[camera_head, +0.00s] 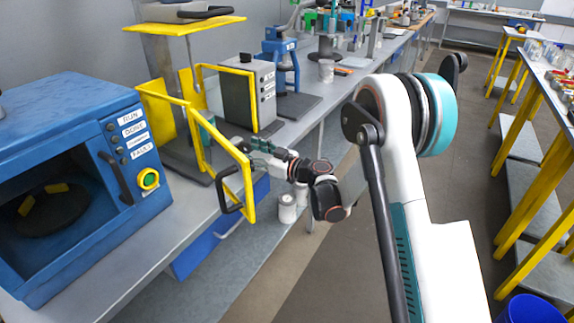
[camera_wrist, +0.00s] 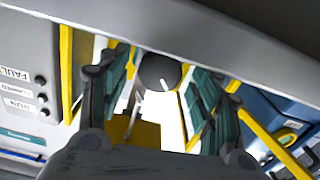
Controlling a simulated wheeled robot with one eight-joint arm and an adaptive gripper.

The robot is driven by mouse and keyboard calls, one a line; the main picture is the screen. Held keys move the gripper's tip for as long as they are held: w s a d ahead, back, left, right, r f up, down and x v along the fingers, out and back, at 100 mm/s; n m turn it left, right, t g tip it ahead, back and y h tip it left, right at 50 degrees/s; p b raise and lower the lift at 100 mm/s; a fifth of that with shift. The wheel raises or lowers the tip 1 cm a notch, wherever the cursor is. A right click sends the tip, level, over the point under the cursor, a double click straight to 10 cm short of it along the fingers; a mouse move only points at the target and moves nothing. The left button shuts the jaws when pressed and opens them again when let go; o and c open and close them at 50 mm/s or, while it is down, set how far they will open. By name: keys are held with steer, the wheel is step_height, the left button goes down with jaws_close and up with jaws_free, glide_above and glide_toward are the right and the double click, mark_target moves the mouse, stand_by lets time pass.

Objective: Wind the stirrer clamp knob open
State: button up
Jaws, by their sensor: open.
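The clamp knob (camera_wrist: 157,68) is a dark grey disc with a white line on its face, seen in the wrist view between my finger pads. My gripper (camera_wrist: 160,88) is open, one teal-padded finger on each side of the knob. I cannot tell whether either pad touches it. In the head view my gripper (camera_head: 245,146) reaches left to the stirrer station, behind an open yellow guard frame (camera_head: 248,190) with a black handle. The stirrer's grey column (camera_head: 165,62) carries a yellow plate (camera_head: 185,26). The knob cannot be made out in the head view.
A blue cabinet (camera_head: 62,105) with labelled indicators stands at the left. A grey control box (camera_head: 247,98) and a blue stand (camera_head: 283,62) are further back on the bench (camera_head: 130,262). The yellow guard stands close beside my wrist. Open floor (camera_head: 300,262) lies in front of the bench.

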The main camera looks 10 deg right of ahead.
steer(key=shift+m, duration=0.6)
steer(key=p+v, duration=0.3)
steer(key=v, duration=1)
steer(key=shift+s+d+p, duration=0.25)
steer(key=shift+d+p, duration=0.05)
steer(key=shift+p, duration=0.05)
steer(key=shift+a, duration=0.1)
